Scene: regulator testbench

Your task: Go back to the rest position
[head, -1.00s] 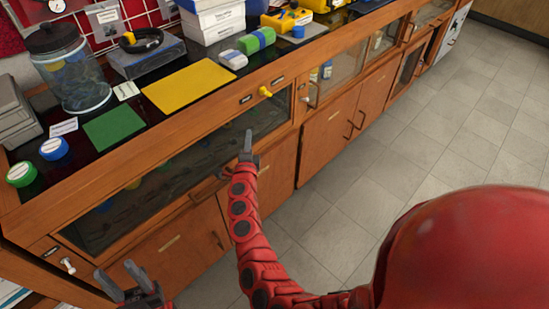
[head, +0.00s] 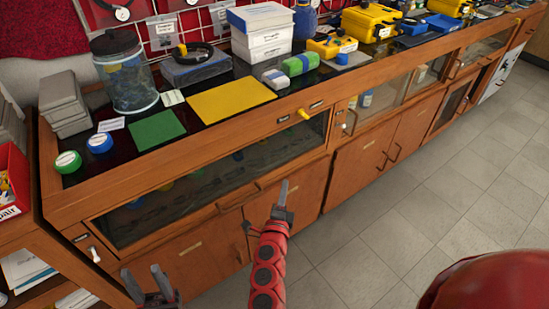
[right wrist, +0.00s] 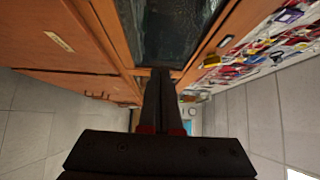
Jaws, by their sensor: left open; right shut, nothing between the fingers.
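My left gripper (head: 147,285) is at the bottom left of the head view, low in front of the wooden bench (head: 90,205). Its two fingers are spread apart and nothing is between them. My right gripper (head: 284,190) points up in front of the bench's lower cabinet doors in the head view. Its fingers are together and empty. It also shows in the right wrist view (right wrist: 160,75), where the closed fingers point along the cabinet fronts. Neither gripper appears to touch anything, though the gap to the bench is hard to judge.
The bench top holds a green mat (head: 157,130), a yellow mat (head: 231,100), a glass jar (head: 132,80), white boxes (head: 262,35) and yellow cases (head: 371,20). A red bin (head: 12,185) stands at the left. The grey tiled floor (head: 420,215) is clear on the right.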

